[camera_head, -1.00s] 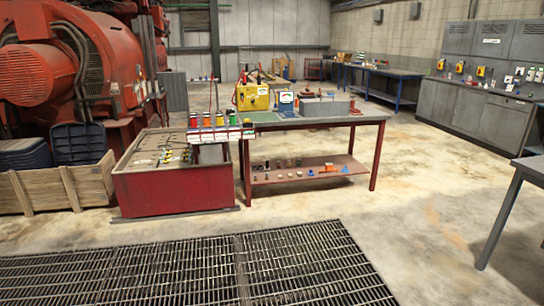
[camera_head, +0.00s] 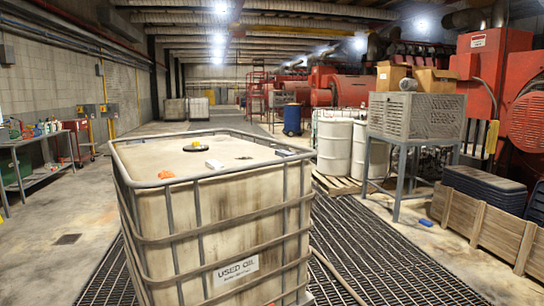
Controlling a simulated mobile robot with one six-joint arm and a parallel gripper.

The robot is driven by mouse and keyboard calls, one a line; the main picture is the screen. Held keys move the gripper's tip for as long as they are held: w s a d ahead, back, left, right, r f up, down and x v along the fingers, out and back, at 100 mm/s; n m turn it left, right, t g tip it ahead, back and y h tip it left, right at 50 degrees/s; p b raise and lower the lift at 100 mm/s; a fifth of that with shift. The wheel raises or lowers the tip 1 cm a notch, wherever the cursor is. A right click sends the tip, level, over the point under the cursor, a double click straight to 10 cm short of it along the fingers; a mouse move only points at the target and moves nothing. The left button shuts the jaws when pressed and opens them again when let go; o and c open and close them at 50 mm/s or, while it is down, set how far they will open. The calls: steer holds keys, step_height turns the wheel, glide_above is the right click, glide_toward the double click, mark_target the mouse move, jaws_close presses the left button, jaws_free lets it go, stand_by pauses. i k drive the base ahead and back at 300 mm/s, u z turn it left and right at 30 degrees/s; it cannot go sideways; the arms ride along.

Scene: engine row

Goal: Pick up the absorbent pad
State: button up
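I cannot make out the absorbent pad for certain in the head view. A small white block-like item (camera_head: 214,164) lies on top of the large caged tank (camera_head: 215,215) labelled "USED OIL". An orange crumpled-looking item (camera_head: 165,174) lies near the top's front left edge. I cannot tell whether either is the pad. My gripper is not in view.
The tank stands close in front on dark floor grating (camera_head: 400,265). White drums (camera_head: 335,145) stand on a pallet behind it. A grey cage on a stand (camera_head: 416,115), a wooden crate (camera_head: 490,230) and red engines are at right. A workbench (camera_head: 40,160) is at left, with open floor between.

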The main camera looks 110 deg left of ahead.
mark_target(281, 153)
steer(key=z, duration=0.65)
steer(key=k, duration=0.15)
steer(key=u, duration=2.55)
steer(key=k, duration=0.2)
steer(key=u, duration=1.4)
steer(key=i, duration=1.7)
steer(key=u, duration=0.25)
